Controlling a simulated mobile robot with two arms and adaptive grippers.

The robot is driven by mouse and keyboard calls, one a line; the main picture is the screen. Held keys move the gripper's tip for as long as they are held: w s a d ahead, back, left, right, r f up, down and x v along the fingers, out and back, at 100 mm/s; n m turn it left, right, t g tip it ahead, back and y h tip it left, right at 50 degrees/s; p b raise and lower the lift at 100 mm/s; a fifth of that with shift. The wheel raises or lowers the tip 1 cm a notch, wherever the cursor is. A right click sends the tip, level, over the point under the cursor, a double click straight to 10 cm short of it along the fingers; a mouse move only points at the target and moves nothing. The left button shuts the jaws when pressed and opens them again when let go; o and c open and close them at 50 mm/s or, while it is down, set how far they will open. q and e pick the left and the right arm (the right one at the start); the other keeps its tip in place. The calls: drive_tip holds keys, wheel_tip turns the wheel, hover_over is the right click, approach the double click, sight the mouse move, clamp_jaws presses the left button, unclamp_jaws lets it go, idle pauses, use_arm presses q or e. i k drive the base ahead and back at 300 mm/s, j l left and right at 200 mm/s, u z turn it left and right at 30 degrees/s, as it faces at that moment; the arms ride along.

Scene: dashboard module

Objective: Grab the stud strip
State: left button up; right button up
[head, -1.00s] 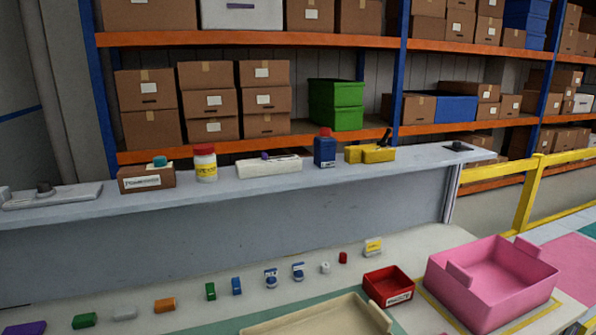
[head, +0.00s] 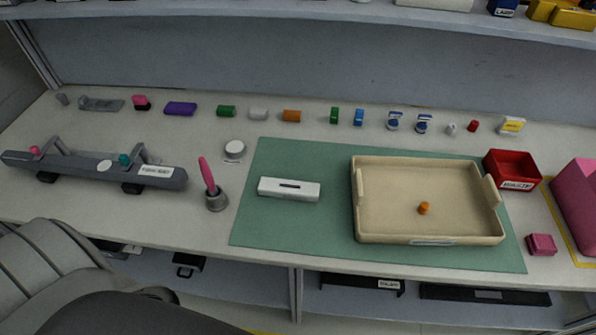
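I cannot tell for sure which piece is the stud strip, as no label that I can read names it. A white oblong block (head: 289,189) with a dark slot on top lies on the green mat, left of the beige tray (head: 432,240). A small orange piece (head: 424,208) is inside the tray. A long dark grey bar fixture (head: 90,173) with two raised clamps, one with a pink knob and one with a teal knob, lies at the left. A grey rounded part of my own body fills the lower left. Neither gripper shows.
Small coloured pieces, including a purple block (head: 180,109) and an orange block (head: 291,116), line the back of the table. A pink-handled tool (head: 207,177) stands in a grey holder. A red bin (head: 512,168) and a pink bin (head: 580,205) are at the right. The green mat (head: 300,232) has free room.

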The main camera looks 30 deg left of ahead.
sight(267, 186)
drive_tip(key=l+u, duration=0.1)
drive_tip(key=u, duration=0.25)
drive_tip(key=l+u, duration=0.15)
drive_tip(key=u, duration=0.2)
drive_tip(key=l+u, duration=0.1)
drive_tip(key=u, duration=0.25)
